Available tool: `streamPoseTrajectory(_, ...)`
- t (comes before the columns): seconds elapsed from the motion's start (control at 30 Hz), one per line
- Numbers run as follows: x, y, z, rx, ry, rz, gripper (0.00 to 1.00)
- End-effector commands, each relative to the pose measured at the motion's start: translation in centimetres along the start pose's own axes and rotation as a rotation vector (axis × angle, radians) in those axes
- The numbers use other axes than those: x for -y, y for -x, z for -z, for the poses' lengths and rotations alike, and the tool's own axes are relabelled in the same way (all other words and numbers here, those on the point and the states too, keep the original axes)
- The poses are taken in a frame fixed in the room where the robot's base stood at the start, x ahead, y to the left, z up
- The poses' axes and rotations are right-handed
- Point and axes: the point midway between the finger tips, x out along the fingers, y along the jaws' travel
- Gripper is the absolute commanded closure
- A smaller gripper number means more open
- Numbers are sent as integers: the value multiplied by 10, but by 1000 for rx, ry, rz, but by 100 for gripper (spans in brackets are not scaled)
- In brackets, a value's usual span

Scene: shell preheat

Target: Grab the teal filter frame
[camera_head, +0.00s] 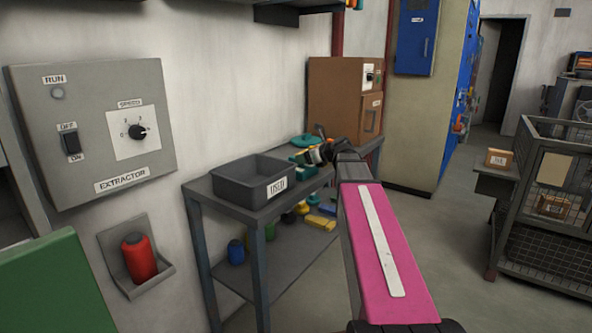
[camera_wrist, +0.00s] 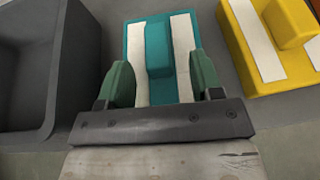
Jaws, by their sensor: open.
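The teal filter frame (camera_wrist: 157,60) lies on the grey shelf top in the wrist view. It has a raised teal bar in the middle and a white strip on each side. My gripper (camera_wrist: 161,80) is open, with its two green fingers over the near part of the frame, one toward each side. The raised bar lies between them, a little farther off. I cannot tell whether the fingers touch the frame. In the head view my arm reaches to the shelf beside the grey bin, and the frame is small and partly hidden there.
A dark grey bin (camera_wrist: 75,75) labelled USED stands close on the left; it also shows in the head view (camera_head: 235,185). A yellow block with white strips (camera_wrist: 250,50) lies close on the right. Several coloured items lie on the lower shelf.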

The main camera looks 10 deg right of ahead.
Motion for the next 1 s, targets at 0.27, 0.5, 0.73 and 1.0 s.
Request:
streamPoseTrajectory(0.27,-2,-33,-4,0,1,-2,40)
streamPoseTrajectory(0.5,-2,-50,-2,-1,1,0,40)
streamPoseTrajectory(0.73,-3,-50,-2,-1,1,0,70)
streamPoseTrajectory(1.0,-3,-50,-3,0,1,0,100)
